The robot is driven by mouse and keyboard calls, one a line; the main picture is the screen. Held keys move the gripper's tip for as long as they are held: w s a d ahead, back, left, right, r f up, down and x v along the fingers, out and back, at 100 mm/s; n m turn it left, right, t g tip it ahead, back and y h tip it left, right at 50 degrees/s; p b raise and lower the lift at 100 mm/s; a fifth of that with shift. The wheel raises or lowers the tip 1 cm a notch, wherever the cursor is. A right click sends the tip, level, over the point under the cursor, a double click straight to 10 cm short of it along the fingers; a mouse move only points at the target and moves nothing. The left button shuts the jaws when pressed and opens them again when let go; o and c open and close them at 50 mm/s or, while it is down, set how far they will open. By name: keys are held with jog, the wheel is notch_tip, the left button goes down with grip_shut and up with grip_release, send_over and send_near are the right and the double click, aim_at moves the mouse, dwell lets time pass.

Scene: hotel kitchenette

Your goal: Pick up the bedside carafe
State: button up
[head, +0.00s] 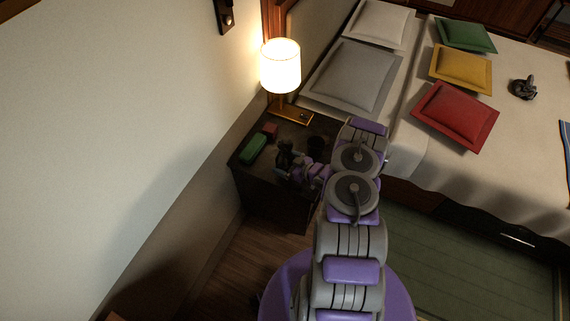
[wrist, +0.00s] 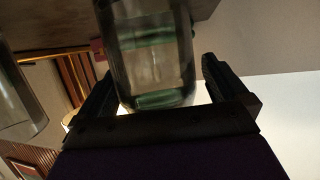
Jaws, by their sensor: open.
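A clear glass vessel, which looks like the bedside carafe (wrist: 152,55), stands between the two fingers of my gripper (wrist: 158,85) in the wrist view. My gripper is open, with one finger on each side of the glass. I cannot tell whether either finger touches it. In the head view my gripper (head: 286,156) is low over the dark nightstand (head: 270,182), and the arm and gripper mostly hide the carafe there.
A lit lamp (head: 281,66) stands at the back of the nightstand. A green object (head: 252,149) and a red one (head: 270,130) lie left of my gripper. A second glass (wrist: 18,105) shows at the wrist view's left edge. The bed (head: 408,137) is to the right.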

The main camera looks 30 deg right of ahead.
jog(key=shift+w+a+f, duration=0.1)
jog(key=shift+w+a, duration=0.2)
jog(key=shift+w, duration=0.15)
jog(key=shift+d, duration=0.4)
jog(key=shift+d+f, duration=0.1)
jog(key=shift+d, duration=0.25)
jog(key=shift+c, duration=1.3)
jog(key=shift+a, duration=0.6)
jog(key=c, duration=0.6)
jog(key=shift+d, duration=0.1)
jog(key=c, duration=0.3)
jog(key=shift+d, duration=0.35)
jog(key=shift+c, duration=1.3)
jog(key=shift+a, duration=0.1)
